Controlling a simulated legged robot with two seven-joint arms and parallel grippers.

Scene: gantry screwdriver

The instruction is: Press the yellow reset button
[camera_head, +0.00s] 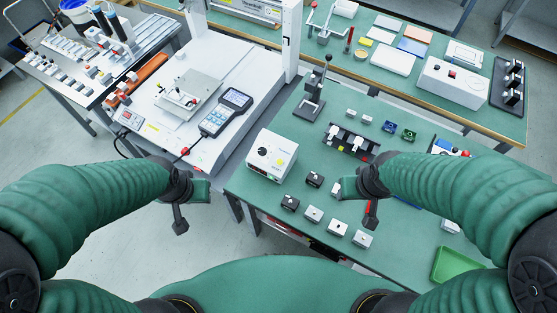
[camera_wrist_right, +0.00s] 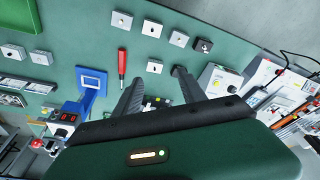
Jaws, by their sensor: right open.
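My right gripper (camera_head: 371,214) is over the bench beside these boxes. In its wrist view its two dark fingers (camera_wrist_right: 159,77) are apart, with nothing held between them. My left gripper (camera_head: 180,222) hangs over the floor at the left of the bench; its finger gap is not clear.
A white box with a black knob (camera_head: 270,155) stands at the bench's left edge. A rack with yellow labels (camera_head: 348,140) and a lever press (camera_head: 313,100) are behind. A red-handled screwdriver (camera_wrist_right: 122,62) lies near the right gripper. A green tray (camera_head: 456,264) is front right.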

